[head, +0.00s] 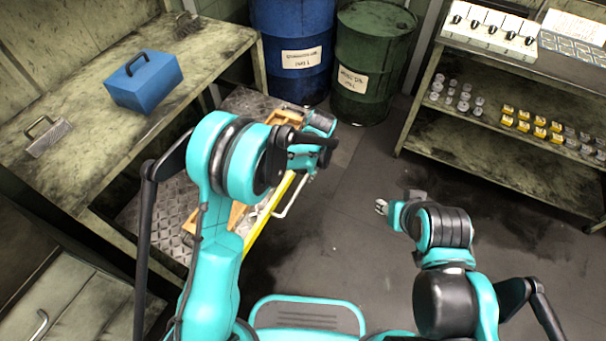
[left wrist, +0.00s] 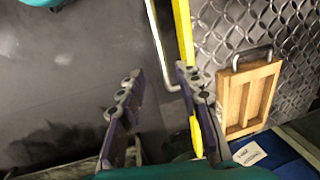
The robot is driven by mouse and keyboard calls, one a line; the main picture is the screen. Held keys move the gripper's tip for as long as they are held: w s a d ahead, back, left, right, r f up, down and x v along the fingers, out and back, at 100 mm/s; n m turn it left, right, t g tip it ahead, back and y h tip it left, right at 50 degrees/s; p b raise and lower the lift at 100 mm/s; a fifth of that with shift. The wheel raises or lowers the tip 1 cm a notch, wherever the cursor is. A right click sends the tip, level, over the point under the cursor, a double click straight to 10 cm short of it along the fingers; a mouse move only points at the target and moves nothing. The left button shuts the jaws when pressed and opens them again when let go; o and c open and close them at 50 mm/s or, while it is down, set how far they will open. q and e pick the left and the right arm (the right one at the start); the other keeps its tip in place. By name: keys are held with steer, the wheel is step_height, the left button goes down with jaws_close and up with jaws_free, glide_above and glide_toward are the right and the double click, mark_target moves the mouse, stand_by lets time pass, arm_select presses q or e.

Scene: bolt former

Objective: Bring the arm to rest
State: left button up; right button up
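My left arm reaches in from the left in the head view, its end in the air over the edge of a yellow-edged cart (head: 266,222). My left gripper (left wrist: 160,72) shows clearly in the left wrist view, its two dark fingers spread apart with nothing held between them. The cart's yellow edge (left wrist: 183,35) and pale bar (left wrist: 157,45) lie below the fingers. My right gripper (head: 382,207) is small in the head view, over the dark floor and pointing left; I cannot tell how far its fingers are apart.
A wooden tray (left wrist: 223,104) with a metal handle lies on the cart's diamond plate. A blue drum (head: 291,25) and green drum (head: 375,60) stand behind. A workbench with a blue box (head: 146,83) is left; shelves (head: 500,165) with small parts are right. The middle floor is clear.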

stand_by(0.4)
arm_select(q)
steer(key=s+a+r+n+t, duration=0.1)
steer(key=s+a+r, duration=0.2)
steer(key=r, duration=0.2)
steer(key=s+a+r+t+h, duration=0.1)
steer(key=s+a+r, duration=0.2)
steer(key=r, duration=0.3)
steer(key=s+a+r+n+t, duration=0.1)
steer(key=s+a+r, duration=0.15)
steer(key=r, duration=0.25)
steer(key=s+a+r+n+t, duration=0.1)
steer(key=s+a+r, duration=0.1)
steer(key=s, duration=0.4)
steer(key=s+a+r+n+t+h, duration=0.1)
steer(key=s+a+t, duration=0.1)
steer(key=s, duration=0.4)
steer(key=shift+s+a+r+n, duration=0.3)
steer(key=shift+s+a+r, duration=0.05)
steer(key=shift+a, duration=0.2)
